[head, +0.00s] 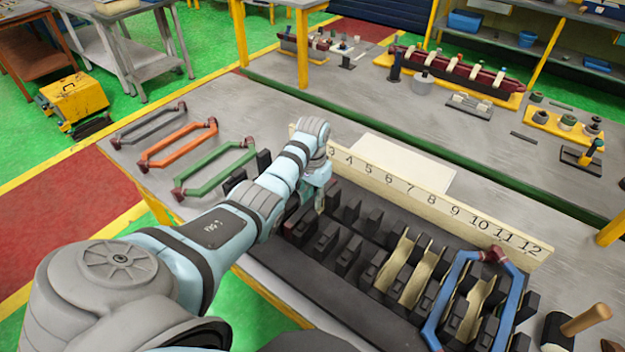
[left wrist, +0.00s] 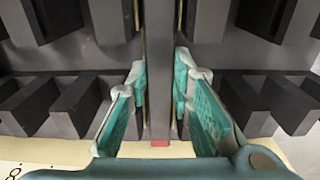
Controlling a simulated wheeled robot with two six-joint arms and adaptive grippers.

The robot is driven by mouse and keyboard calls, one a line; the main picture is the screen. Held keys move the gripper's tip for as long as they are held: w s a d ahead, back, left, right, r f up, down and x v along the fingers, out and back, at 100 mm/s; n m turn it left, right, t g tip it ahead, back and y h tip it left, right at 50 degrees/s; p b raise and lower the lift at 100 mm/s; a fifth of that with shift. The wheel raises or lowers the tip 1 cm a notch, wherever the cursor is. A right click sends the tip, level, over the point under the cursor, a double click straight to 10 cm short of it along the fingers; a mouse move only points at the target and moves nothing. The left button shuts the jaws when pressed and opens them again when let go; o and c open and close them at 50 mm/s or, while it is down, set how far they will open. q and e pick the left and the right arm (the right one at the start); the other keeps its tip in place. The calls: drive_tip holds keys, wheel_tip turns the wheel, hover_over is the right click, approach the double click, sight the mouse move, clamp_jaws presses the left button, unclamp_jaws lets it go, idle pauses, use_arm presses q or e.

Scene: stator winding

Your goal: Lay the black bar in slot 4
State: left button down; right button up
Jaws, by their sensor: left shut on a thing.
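My left gripper (head: 321,197) is low over the far-left part of the black slotted block (head: 345,283), just in front of the number strip (head: 440,198). In the left wrist view its teal-padded fingers (left wrist: 160,78) stand close on either side of a narrow dark bar (left wrist: 158,100) with a red end, and are shut on it. The bar runs along a gap between two rows of black teeth; how deep it sits is not clear. The gripper is near numbers 3 and 4, but its exact slot cannot be told. My arm hides the strip's lower numbers. My right gripper is out of view.
Grey (head: 148,124), orange (head: 178,144) and green (head: 214,169) coil frames lie left of my arm. A blue frame (head: 515,290) and cream strips (head: 405,275) sit on the block's right part. A mallet (head: 585,320) lies at the right corner.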

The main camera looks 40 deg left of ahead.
use_arm(q)
drive_tip(key=shift+f, duration=0.2)
idle(0.3)
drive_tip(key=c, duration=1.3)
unclamp_jaws()
drive_tip(key=shift+c, duration=0.2)
drive_tip(key=shift+r, duration=0.1)
drive_tip(key=shift+r+p, duration=0.75)
drive_tip(key=shift+p, duration=0.2)
